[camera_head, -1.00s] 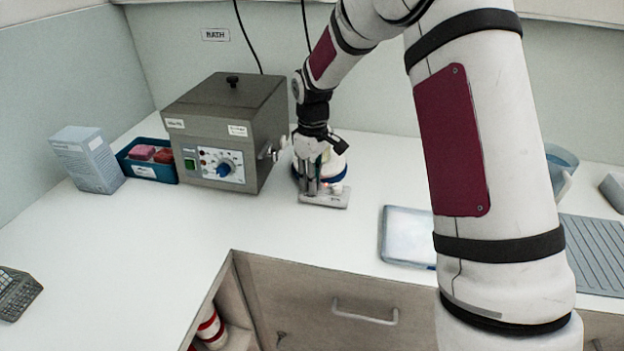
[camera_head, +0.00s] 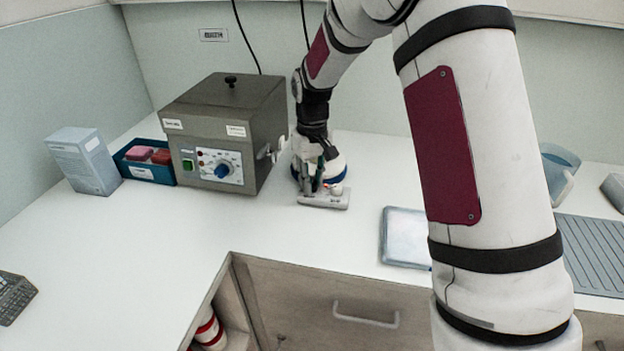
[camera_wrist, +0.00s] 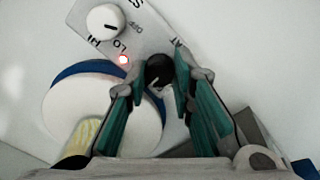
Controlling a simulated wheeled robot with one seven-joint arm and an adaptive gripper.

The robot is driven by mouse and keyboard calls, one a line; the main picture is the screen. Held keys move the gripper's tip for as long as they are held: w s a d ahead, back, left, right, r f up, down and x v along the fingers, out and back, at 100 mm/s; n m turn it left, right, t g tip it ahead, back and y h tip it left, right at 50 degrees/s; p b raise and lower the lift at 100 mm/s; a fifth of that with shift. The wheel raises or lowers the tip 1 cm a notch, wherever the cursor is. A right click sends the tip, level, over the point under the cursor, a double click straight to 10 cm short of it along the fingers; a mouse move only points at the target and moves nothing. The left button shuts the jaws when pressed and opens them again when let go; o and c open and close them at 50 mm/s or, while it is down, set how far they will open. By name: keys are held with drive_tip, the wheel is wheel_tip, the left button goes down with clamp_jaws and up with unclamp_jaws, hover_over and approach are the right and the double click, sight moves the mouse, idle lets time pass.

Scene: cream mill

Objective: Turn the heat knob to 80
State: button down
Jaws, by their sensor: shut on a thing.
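The heat knob (camera_wrist: 157,70) is a small black knob with a pale pointer line, on the front panel of a stirrer hotplate (camera_head: 325,201). Part of a printed label ending in "AT" shows beside it in the wrist view. My gripper (camera_wrist: 162,79) points down over the panel, with its green-padded fingers closed on the two sides of the black knob. In the head view my gripper (camera_head: 316,180) is at the front of the hotplate and hides the knob. The number the pointer shows cannot be read.
A white knob (camera_wrist: 105,23) marked LO and HI and a lit red lamp (camera_wrist: 124,59) are beside the black knob. A white, blue-rimmed vessel (camera_wrist: 150,125) stands close to my fingers. A grey bath box (camera_head: 225,125) with a blue knob stands left; counter in front is clear.

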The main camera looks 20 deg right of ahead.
drive_tip(key=c, duration=1.4)
unclamp_jaws()
wheel_tip(320, 180, up, 12)
drive_tip(key=shift+r, duration=0.1)
